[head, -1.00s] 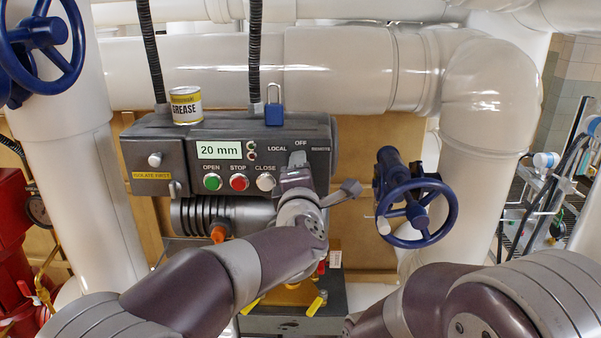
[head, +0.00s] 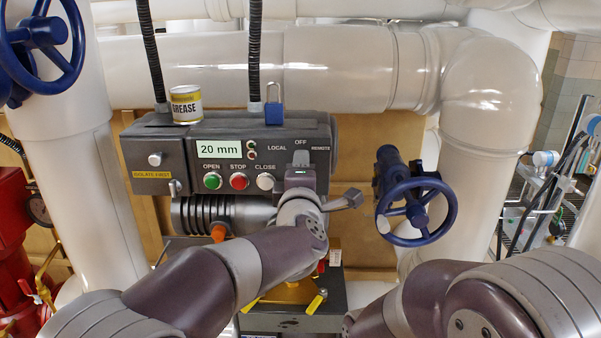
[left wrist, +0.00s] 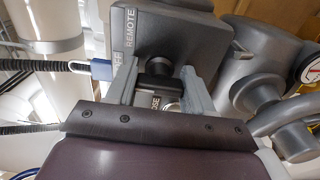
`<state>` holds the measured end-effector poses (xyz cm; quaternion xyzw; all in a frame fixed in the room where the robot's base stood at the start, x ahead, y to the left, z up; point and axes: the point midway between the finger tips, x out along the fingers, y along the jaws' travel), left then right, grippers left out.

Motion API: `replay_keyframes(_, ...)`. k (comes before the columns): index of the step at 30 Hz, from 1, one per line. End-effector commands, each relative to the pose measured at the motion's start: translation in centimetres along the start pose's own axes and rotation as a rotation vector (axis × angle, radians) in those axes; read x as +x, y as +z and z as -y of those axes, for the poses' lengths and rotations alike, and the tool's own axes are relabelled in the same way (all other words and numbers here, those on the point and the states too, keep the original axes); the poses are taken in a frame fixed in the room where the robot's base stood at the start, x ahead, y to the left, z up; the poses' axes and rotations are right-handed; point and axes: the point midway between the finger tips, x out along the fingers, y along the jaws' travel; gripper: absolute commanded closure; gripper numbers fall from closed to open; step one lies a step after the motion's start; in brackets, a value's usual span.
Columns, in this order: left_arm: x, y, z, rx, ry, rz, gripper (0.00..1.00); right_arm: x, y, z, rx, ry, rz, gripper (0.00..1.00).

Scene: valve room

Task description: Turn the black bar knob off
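The black bar knob (left wrist: 160,68) shows in the left wrist view on the grey control box, between my left gripper's two grey fingers. My left gripper (left wrist: 160,78) looks open, one finger on each side of the knob, with what look like narrow gaps; contact is hard to judge.
A green button (head: 213,181), a red button (head: 239,181) and a white button (head: 265,181) sit left of my gripper. A blue handwheel (head: 452,212) stands to the right.

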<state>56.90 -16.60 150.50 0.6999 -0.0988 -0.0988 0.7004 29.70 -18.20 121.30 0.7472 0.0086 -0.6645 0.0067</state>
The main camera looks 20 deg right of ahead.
Motion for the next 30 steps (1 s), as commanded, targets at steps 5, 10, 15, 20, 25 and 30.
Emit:
replay_keyframes(5,0.0,0.0,0.1,0.0,-0.001,0.001,0.23,0.0,0.0,0.0,0.0,0.0,0.0,1.0)
replay_keyframes(10,0.0,0.0,0.1,0.0,-0.001,0.0,0.23,0.0,0.0,0.0,0.0,0.0,0.0,1.0)
replay_keyframes(15,-1.5,0.1,0.4,-0.001,0.001,0.002,0.23,1.3,0.1,0.0,0.0,0.0,0.0,1.0)
replay_keyframes(20,-5.4,0.1,0.7,-0.002,0.002,0.004,0.23,3.6,0.4,0.0,0.0,0.0,0.0,1.0)
replay_keyframes(25,-9.7,0.2,0.5,-0.002,0.002,0.005,0.23,5.3,0.6,0.0,0.0,0.0,0.0,1.0)
replay_keyframes(30,-12.3,0.2,0.3,-0.001,0.0,0.003,0.23,5.9,0.7,0.0,0.0,0.0,0.0,1.0)
